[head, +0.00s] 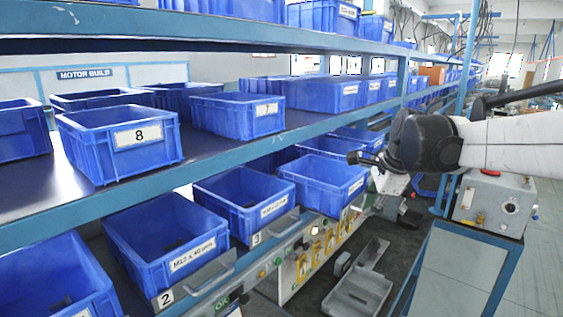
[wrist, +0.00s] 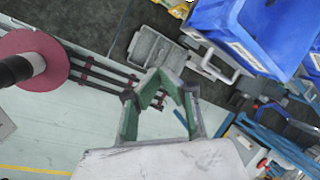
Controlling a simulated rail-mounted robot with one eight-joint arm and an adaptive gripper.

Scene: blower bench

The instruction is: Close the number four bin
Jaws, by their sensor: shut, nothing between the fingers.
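The lower shelf holds a row of labelled blue bins. The blue bin beyond number 3 (head: 325,172) looks like number four; its number plate is not readable here. It seems to stand further out toward the aisle than its neighbours. A blue bin with a white label (wrist: 243,35), likely the same one, fills the upper right of the wrist view, with a grey handle (wrist: 214,66) at its front. My gripper (head: 358,157) is shut and empty, near the bin's far right side in the head view; contact cannot be told. Its green-lined fingers (wrist: 160,76) show in the wrist view.
Bin number 2 (head: 165,236) and bin number 3 (head: 245,197) stand nearer on the lower shelf. Bin 8 (head: 120,142) and bin 7 (head: 238,115) stand above. A grey tray (head: 357,292) lies below; a grey control box (head: 493,200) stands right.

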